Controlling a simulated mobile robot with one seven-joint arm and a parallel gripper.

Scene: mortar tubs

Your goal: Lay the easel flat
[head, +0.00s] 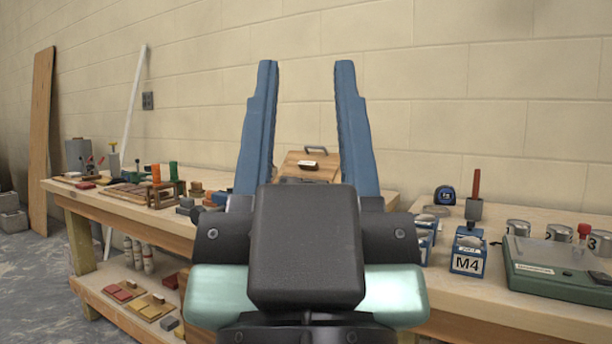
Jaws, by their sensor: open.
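What looks like the easel, a small brown wooden board (327,173), stands at the back of the workbench near the wall. It appears tilted, with a dark handle (316,149) along its top edge and a small pale-and-dark piece on its face. My gripper (306,75) is open and empty, its two blue fingers pointing up and forward. The board shows in the gap between the fingers, farther away, with no contact visible. My gripper's body and fingers hide the board's lower part, its sides and the bench in front of it.
The workbench (408,192) runs along a block wall. On the right are a green-and-grey device (548,268), metal cups, a blue M4 block (467,255) and a tape measure (445,195). Wooden racks and small blocks crowd the left. A lower shelf (100,277) holds more items.

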